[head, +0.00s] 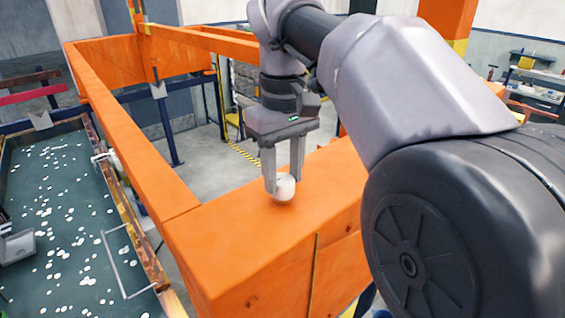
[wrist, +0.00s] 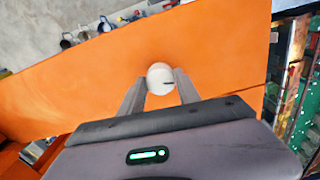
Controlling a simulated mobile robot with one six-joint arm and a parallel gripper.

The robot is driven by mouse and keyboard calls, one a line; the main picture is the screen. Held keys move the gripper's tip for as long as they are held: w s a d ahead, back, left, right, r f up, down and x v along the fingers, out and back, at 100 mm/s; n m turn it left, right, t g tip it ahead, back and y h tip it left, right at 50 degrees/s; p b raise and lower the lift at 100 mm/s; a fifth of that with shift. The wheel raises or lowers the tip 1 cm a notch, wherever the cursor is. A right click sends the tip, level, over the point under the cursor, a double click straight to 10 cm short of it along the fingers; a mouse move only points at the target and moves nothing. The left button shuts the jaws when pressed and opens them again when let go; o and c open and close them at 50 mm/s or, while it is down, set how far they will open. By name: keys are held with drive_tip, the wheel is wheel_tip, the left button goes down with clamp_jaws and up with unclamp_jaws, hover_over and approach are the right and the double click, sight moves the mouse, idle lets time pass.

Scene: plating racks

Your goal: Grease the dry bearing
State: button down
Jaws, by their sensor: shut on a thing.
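My gripper (head: 284,188) points down over the top of a broad orange beam (head: 230,240). Its two fingers are shut on a small white rounded object (head: 286,188). The object sits low between the fingertips, at or just above the beam's top; I cannot tell whether it touches. In the wrist view the white object (wrist: 160,79) shows between the fingers of my gripper (wrist: 160,84), with a thin dark mark on its side. I cannot make out which part is the dry bearing.
A long tank (head: 70,215) of dark green liquid with white flecks lies at the left, with a bent metal handle (head: 125,262) at its near side. Orange rails frame a gap over grey floor. The beam top around the gripper is clear.

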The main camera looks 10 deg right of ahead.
drive_tip(key=m+p, duration=0.2)
drive_tip(key=m, duration=0.2)
drive_tip(key=shift+r+m, duration=0.1)
drive_tip(key=shift+m, duration=0.3)
drive_tip(key=m+p, duration=0.1)
drive_tip(key=m, duration=0.2)
drive_tip(key=shift+m, duration=0.3)
drive_tip(key=m, duration=0.4)
drive_tip(key=shift+a+p, duration=0.1)
drive_tip(key=shift+p, duration=0.2)
drive_tip(key=shift+m, duration=2.1)
drive_tip(key=c, duration=0.9)
unclamp_jaws()
drive_tip(key=shift+w, duration=0.1)
drive_tip(key=shift+o, duration=0.2)
